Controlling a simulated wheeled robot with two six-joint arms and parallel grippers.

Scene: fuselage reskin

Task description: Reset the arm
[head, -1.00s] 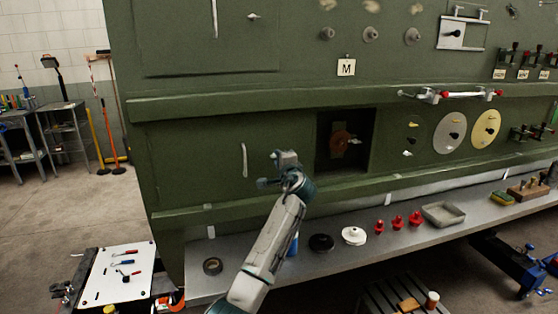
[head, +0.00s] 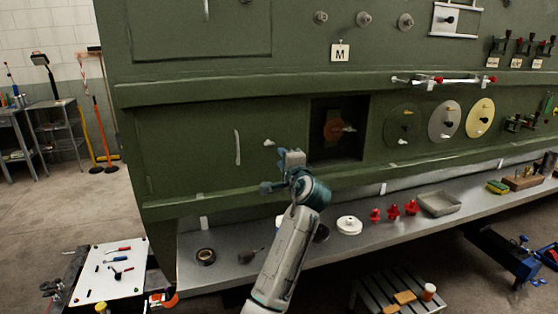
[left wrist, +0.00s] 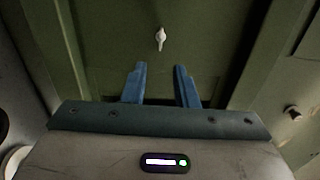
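My left arm reaches up from the bottom of the head view. Its gripper (head: 278,172) is in front of the green panel, just left of the dark square opening (head: 357,128). In the left wrist view the two blue fingers of the left gripper (left wrist: 160,85) stand apart with nothing between them. Beyond them, on the green panel, is a small pale latch (left wrist: 160,39); it also shows in the head view (head: 268,142) just above the gripper. My right gripper is not in view.
A grey shelf (head: 225,272) runs below the panel. A white tool board (head: 110,277) stands lower left. Open floor lies at left.

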